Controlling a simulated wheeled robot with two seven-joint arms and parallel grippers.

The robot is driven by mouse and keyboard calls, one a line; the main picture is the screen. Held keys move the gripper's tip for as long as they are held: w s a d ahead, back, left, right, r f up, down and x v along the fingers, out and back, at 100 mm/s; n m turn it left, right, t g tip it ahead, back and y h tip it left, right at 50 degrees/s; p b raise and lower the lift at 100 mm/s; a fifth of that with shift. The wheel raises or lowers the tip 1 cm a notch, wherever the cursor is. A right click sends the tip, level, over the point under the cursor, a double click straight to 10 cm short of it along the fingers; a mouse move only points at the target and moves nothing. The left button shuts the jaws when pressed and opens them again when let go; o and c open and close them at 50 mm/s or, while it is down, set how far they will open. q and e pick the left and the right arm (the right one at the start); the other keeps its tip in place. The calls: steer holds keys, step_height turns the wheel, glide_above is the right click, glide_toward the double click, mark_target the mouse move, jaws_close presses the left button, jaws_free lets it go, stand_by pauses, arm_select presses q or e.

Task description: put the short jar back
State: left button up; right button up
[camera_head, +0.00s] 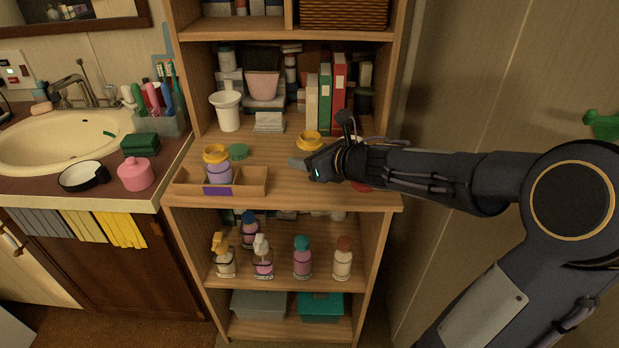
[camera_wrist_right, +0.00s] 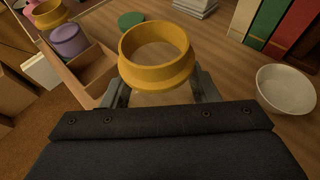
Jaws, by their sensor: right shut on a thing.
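My right gripper (camera_head: 300,164) is over the shelf top, shut on a short jar with a wide yellow collar (camera_head: 310,141). In the right wrist view the collar (camera_wrist_right: 155,50) stands above and between the two fingers (camera_wrist_right: 163,95); the body below is mostly hidden. Whether its base touches the shelf I cannot tell. A wooden divided tray (camera_head: 255,188) lies left of the gripper at the shelf's front edge. My left gripper is out of view.
A green disc (camera_head: 238,151) lies behind the tray. Books (camera_head: 325,97), a white cup (camera_head: 228,110) and a pink pot (camera_head: 262,85) stand at the back. A white bowl (camera_wrist_right: 287,88) is right of the gripper. Bare wood lies between tray and gripper.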

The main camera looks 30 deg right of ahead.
steer(key=shift+w+d+f, duration=0.25)
steer(key=shift+w+f, duration=0.1)
steer(key=shift+f, duration=0.2)
steer(key=f, duration=0.1)
steer(key=f+b, duration=0.1)
steer(key=b, duration=0.1)
steer(key=shift+w+d+f, duration=0.2)
steer(key=shift+w+f, duration=0.05)
steer(key=shift+f, duration=0.5)
steer(key=shift+b, duration=0.3)
steer(key=shift+f, duration=0.2)
steer(key=o, duration=1.1)
steer(key=shift+r, duration=0.1)
